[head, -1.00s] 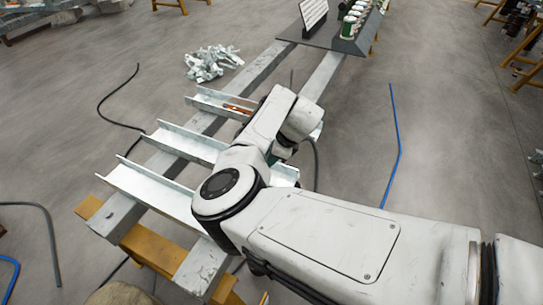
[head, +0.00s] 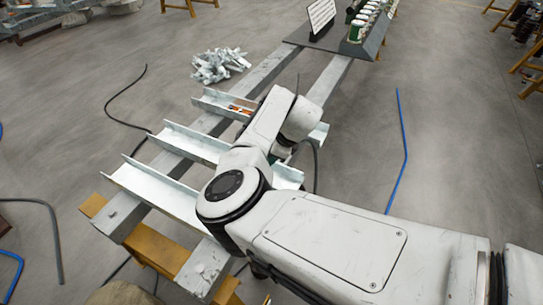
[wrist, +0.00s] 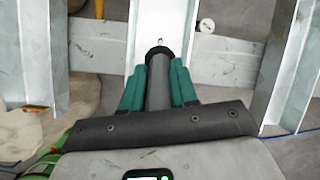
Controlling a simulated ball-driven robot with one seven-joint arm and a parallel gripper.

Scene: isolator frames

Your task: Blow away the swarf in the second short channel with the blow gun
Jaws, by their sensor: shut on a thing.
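My gripper (wrist: 158,88) has green fingers shut on the blow gun (wrist: 159,92), a dark grey cylinder with a black ring at its front end. In the wrist view the gun points along a bright metal channel (wrist: 162,14), with another channel on each side. In the head view the middle short channel (head: 190,142) lies across two rails, between a far channel (head: 212,103) and a near channel (head: 150,186). My arm hides the gripper and gun there. A tiny dark mark shows ahead of the gun; I cannot tell whether it is swarf.
An orange-brown object (head: 240,109) lies in the far channel. A heap of metal offcuts (head: 219,65) is on the floor beyond. A blue hose (head: 403,130) lies on open floor at right.

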